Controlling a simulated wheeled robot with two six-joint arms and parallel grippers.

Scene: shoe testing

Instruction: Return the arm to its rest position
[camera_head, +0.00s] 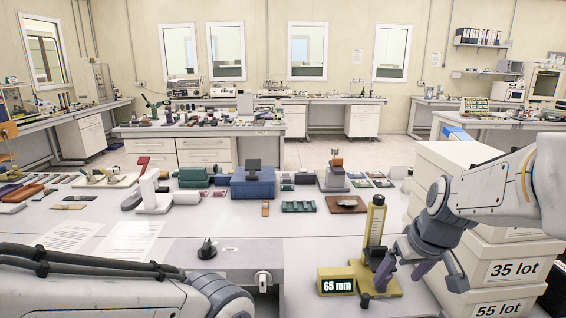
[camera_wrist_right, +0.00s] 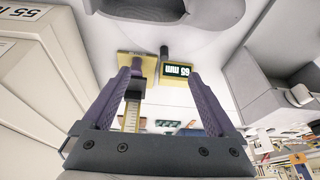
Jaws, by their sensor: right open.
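My right arm (camera_head: 500,190) comes in from the right. Its gripper (camera_head: 420,270) hangs over the table's right side with its purple fingers apart and nothing between them. A yellow height gauge (camera_head: 375,232) with a "65 mm" display (camera_head: 336,283) stands upright just left of this gripper; one finger overlaps its base in the head view. In the right wrist view the fingers (camera_wrist_right: 158,75) are spread, and the gauge's display (camera_wrist_right: 178,70) shows beyond them; I cannot tell whether a finger touches the gauge. My left arm (camera_head: 100,290) lies across the lower left; its gripper is out of view.
Stacked white boxes marked "35 lot" (camera_head: 510,270) and "55 lot" stand close at the right, beside and below my right arm. A blue block device (camera_head: 253,184) and several small items line the table's far edge. The table's middle (camera_head: 300,230) is clear.

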